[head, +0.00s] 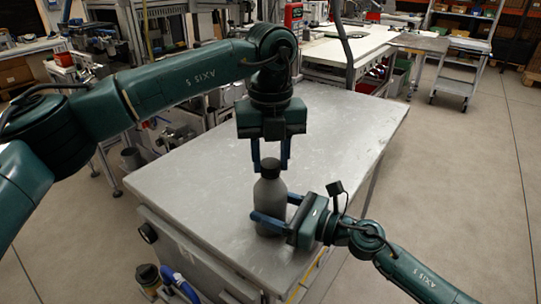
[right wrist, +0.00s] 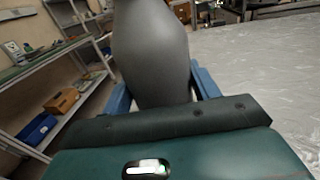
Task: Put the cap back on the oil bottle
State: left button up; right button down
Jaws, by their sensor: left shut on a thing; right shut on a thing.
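The grey oil bottle (head: 270,198) stands upright near the front right edge of the metal table. My right gripper (head: 276,208) is shut on the bottle's body from the right. In the right wrist view the bottle (right wrist: 152,50) rises between the blue fingers. The dark cap (head: 270,168) is at the top of the bottle. My left gripper (head: 270,163) points straight down over the bottle and is shut on the cap, one blue finger on each side. I cannot tell whether the cap is fully seated. The right wrist view does not show the cap.
The metal table (head: 200,185) is otherwise bare, with free room left of and behind the bottle. A cart (head: 462,70) and a white workbench (head: 340,50) stand further back. A shelf (right wrist: 60,90) shows at the left in the right wrist view.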

pick_arm(q)
jog(key=c, duration=0.4)
jog(key=m, duration=0.6)
jog(key=shift+c, duration=0.2)
jog(key=m, duration=1.5)
jog(key=o, duration=1.1)
jog(key=shift+c, duration=0.2)
jog(key=shift+r, duration=2.25)
